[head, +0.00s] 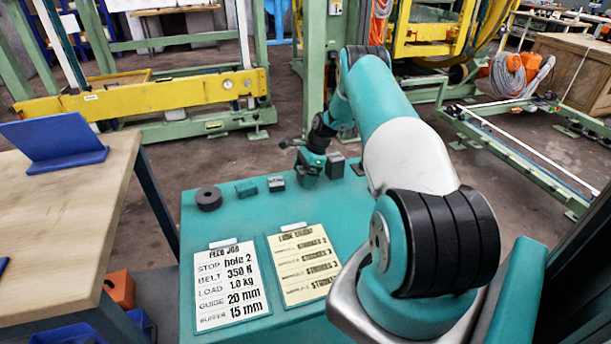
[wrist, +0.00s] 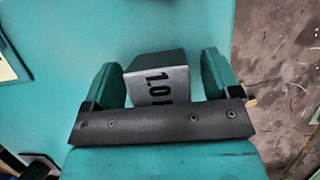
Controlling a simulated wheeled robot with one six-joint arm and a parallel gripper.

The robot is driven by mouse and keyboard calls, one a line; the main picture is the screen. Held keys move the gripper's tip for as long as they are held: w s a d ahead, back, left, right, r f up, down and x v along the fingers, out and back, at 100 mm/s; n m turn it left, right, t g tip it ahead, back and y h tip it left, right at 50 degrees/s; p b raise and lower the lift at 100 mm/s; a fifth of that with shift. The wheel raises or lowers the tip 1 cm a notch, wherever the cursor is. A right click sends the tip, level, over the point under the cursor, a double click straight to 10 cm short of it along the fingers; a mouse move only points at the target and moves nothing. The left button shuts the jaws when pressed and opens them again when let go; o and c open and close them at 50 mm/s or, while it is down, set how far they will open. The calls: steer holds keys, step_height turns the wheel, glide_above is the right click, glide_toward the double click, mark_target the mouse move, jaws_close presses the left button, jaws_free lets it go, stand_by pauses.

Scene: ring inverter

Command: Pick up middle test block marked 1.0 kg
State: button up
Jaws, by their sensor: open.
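In the wrist view a dark grey block (wrist: 158,66) with a pale face marked "1.0" stands between the two fingers of my gripper (wrist: 161,80). The rest of its marking is hidden by the gripper's dark crossbar. In the head view my gripper (head: 310,163) is low at the far edge of the teal table, and mostly hides the block there.
On the teal table (head: 232,222), a dark block (head: 335,165) is close right of my gripper. A smaller block (head: 276,183), a teal block (head: 246,188) and a black ring (head: 209,198) are to the left. Two printed cards (head: 230,285) lie in front.

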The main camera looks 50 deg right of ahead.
jaws_close()
steer(key=shift+w+r, duration=0.1)
steer(key=shift+r, duration=0.1)
stand_by(0.3)
